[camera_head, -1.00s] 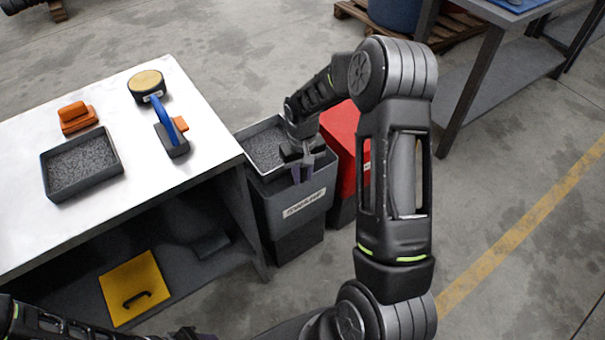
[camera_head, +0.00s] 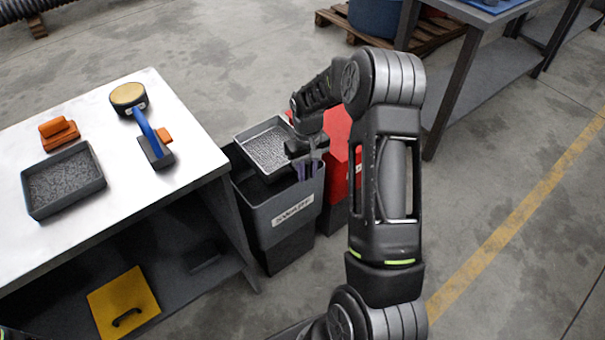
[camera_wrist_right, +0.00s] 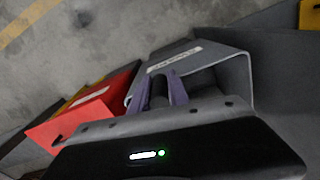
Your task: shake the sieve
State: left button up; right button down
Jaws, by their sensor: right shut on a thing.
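The sieve (camera_head: 266,148) is a shallow grey square tray with a speckled, mesh-like floor. In the head view it is above the dark grey bin labelled SWARF (camera_head: 292,215), slightly tilted, with part of the bin's dark opening showing below it. My right gripper (camera_head: 308,170) is at the sieve's near right side, shut on its handle. In the right wrist view the purple fingertips (camera_wrist_right: 160,88) close around a dark handle, with the labelled bin (camera_wrist_right: 205,62) beyond. The join of handle and sieve is partly hidden by the gripper. My left gripper is out of view.
A red bin (camera_head: 337,140) stands right beside the SWARF bin. A yellow panel (camera_head: 123,302) lies below.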

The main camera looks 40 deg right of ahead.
jog(key=c, duration=1.3)
grip_release()
jog(key=shift+d, duration=0.4)
jog(key=shift+a+r, duration=0.1)
jog(key=shift+r, duration=3.85)
